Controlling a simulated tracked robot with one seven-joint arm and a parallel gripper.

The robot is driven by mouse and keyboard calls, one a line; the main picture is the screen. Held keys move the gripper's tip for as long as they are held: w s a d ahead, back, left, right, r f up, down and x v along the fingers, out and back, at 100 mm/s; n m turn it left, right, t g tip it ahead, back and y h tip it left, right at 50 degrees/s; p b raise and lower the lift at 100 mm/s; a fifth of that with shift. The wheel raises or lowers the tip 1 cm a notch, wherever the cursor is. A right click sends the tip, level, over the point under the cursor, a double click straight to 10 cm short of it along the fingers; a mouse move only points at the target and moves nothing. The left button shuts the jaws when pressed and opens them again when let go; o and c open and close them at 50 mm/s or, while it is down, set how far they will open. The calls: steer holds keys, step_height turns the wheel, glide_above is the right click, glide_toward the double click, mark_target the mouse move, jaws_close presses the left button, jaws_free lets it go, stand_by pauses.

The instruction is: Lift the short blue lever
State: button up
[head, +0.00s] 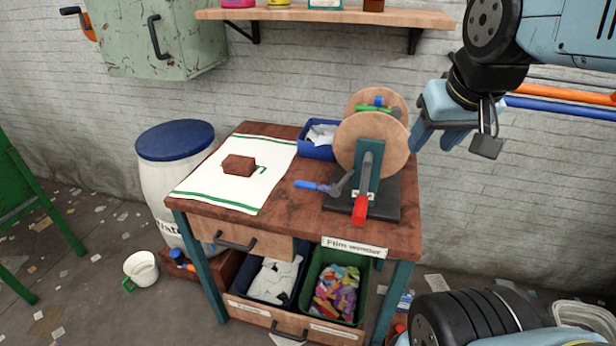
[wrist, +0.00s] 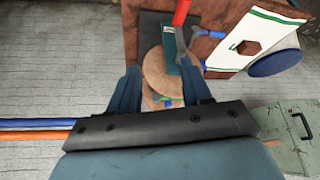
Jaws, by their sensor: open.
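The film winder stands on the right of the workbench, with two wooden discs (head: 372,140) on a teal post (head: 367,172) and dark base (head: 390,205). A short blue-handled lever (head: 310,185) sticks out low on its left, on a grey arm. A red handle (head: 360,209) hangs at the front. A small blue piece (head: 379,100) and a green one show between the discs. My gripper (head: 436,141) is open and empty, right of the discs and apart from the lever. In the wrist view, the discs (wrist: 158,75) lie between its fingers; the blue lever (wrist: 214,34) is beyond, upper right.
A blue bin (head: 312,152) with white scraps stands behind the lever. A towel (head: 204,188) with a brown block (head: 238,165) covers the left of the bench. A shelf (head: 330,15) and a green cabinet (head: 160,38) hang on the wall. A blue-lidded barrel (head: 175,141) stands left.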

steer(key=w+a+f+n+g+h, duration=0.1)
steer(key=w+a+f+g+h, duration=0.35)
steer(key=w, duration=0.45)
steer(key=n+t+h, duration=0.1)
steer(key=n+h, duration=0.2)
steer(key=h, duration=0.5)
glide_above(315, 187)
steer(key=s+a, duration=0.3)
steer(key=a, duration=0.1)
step_height(315, 187, down, 14)
steer(key=a+f+t, duration=0.1)
steer(key=a+f, duration=0.1)
steer(key=a, duration=0.1)
steer(key=a+f+n+t+h, duration=0.1)
steer(key=a+f+t, duration=0.1)
steer(key=a+f, duration=0.1)
steer(key=a+f+n+t+h, duration=0.1)
steer(key=a+f, duration=0.2)
steer(key=shift+w+a+f+t+h, duration=0.1)
steer(key=shift+a+f+t+h, duration=0.15)
steer(key=shift+a+t, duration=0.1)
steer(key=shift+n, duration=0.3)
steer(key=x, duration=1.3)
steer(key=shift+w+d, duration=0.2)
steer(key=shift+d, duration=0.1)
steer(key=shift+c, duration=0.3)
steer(key=shift+f, duration=0.1)
jaws_close()
